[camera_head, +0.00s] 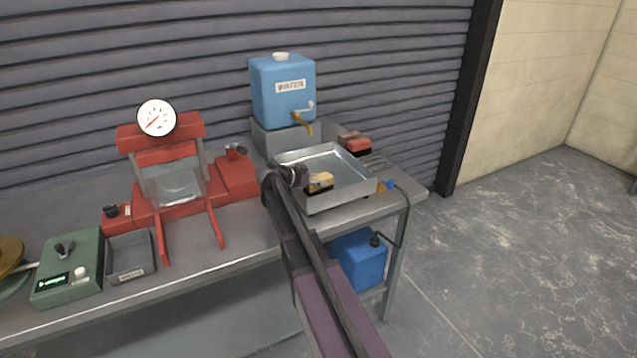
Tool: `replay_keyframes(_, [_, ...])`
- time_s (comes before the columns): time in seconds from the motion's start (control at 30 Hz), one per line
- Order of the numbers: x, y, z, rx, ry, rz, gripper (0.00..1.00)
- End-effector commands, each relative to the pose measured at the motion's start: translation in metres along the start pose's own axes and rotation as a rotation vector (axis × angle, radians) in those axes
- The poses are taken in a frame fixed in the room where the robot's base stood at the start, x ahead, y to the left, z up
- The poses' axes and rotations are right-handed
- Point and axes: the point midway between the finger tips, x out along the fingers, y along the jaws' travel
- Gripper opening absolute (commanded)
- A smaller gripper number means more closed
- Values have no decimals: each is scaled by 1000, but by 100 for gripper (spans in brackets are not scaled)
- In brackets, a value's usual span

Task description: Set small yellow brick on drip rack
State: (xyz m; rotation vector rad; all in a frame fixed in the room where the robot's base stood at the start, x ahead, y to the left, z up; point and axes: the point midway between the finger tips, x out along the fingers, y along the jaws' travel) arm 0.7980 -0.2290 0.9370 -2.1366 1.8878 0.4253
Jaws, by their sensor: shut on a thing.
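The small yellow brick (321,179) has a dark lower part and shows at the front left of a shallow metal tray (356,196). My gripper (309,181) reaches it from the left and is shut on it. Whether the brick touches the tray is not clear. The drip rack (379,164) looks like the slatted grey piece at the tray's right. Red and brown bricks (357,146) sit at its back end, and its front part looks bare. The tray wall hides part of the rack.
A blue water container (283,91) with a tap stands behind the tray. A red press with a gauge (157,118) stands left. A small orange item and a blue-ended hose (389,185) lie near the bench's right front corner. A blue canister (358,258) sits below.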

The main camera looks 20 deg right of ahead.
Motion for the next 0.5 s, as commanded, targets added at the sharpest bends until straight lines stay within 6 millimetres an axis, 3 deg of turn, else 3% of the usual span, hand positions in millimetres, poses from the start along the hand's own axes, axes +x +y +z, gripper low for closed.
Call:
replay_keyframes(0.4, [3, 0, 3, 0, 1, 1, 1])
replay_keyframes(0.43, [2, 0, 2, 0, 0, 1, 71])
replay_keyframes(0.5, [2, 0, 2, 0, 0, 1, 92])
